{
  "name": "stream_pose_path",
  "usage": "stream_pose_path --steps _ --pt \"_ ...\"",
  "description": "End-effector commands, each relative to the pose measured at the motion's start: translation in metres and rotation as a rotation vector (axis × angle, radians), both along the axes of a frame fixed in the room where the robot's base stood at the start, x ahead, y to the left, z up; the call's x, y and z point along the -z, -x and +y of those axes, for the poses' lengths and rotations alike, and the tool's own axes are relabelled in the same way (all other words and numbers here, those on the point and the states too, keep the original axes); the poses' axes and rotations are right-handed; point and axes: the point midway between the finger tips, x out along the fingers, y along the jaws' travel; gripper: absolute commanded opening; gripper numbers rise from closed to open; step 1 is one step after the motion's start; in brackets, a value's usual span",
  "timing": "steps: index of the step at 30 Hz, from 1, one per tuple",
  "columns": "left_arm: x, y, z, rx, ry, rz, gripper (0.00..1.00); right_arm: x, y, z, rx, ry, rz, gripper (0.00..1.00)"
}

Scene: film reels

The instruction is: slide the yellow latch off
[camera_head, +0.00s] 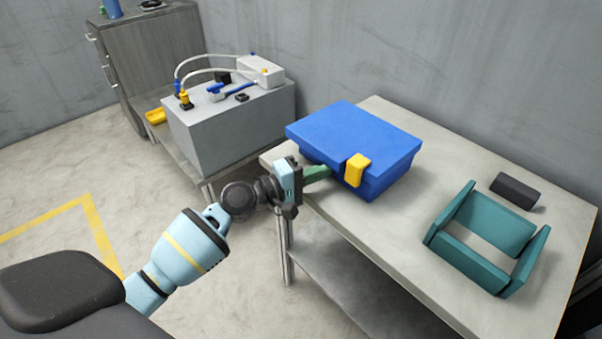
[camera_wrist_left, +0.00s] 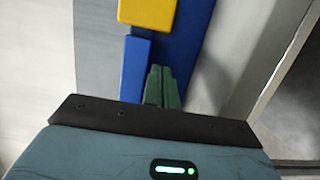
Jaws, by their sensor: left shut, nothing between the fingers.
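The yellow latch (camera_head: 357,169) sits on the front of the blue box (camera_head: 355,130), over the lid's edge. It also shows at the top of the left wrist view (camera_wrist_left: 147,12), with the blue box (camera_wrist_left: 188,45) behind it. My left gripper (camera_head: 328,170) is shut and empty, its green fingers pointing at the box front, just left of the latch. In the left wrist view its fingertips (camera_wrist_left: 161,72) are below the latch with a small gap. Whether the fingers touch the box, I cannot tell. My right gripper is in neither view.
The box stands on a light table (camera_head: 400,245). A teal open frame (camera_head: 495,222) and a dark block (camera_head: 516,188) lie to the right. A grey block (camera_head: 230,125) with hoses stands at back left. The table's front edge is below my gripper.

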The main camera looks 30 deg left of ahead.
Motion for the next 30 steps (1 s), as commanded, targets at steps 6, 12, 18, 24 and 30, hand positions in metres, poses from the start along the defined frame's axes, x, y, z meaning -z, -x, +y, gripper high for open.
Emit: stream_pose_path --steps 6,12,18,24,30 --pt "-0.001 0.01 -0.023 0.002 0.0 0.001 0.0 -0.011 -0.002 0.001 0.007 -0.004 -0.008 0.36" --pt "0.0 0.012 -0.028 0.001 0.001 0.002 0.0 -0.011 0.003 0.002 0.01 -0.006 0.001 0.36" --pt "0.001 0.012 -0.028 0.001 0.001 0.002 0.0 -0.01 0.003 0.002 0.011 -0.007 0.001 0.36" --pt "-0.002 0.018 -0.045 0.004 0.003 0.003 0.0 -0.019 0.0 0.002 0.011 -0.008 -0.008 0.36" --pt "-0.003 0.033 -0.086 0.002 0.004 0.001 0.0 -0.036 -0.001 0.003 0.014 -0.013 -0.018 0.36"
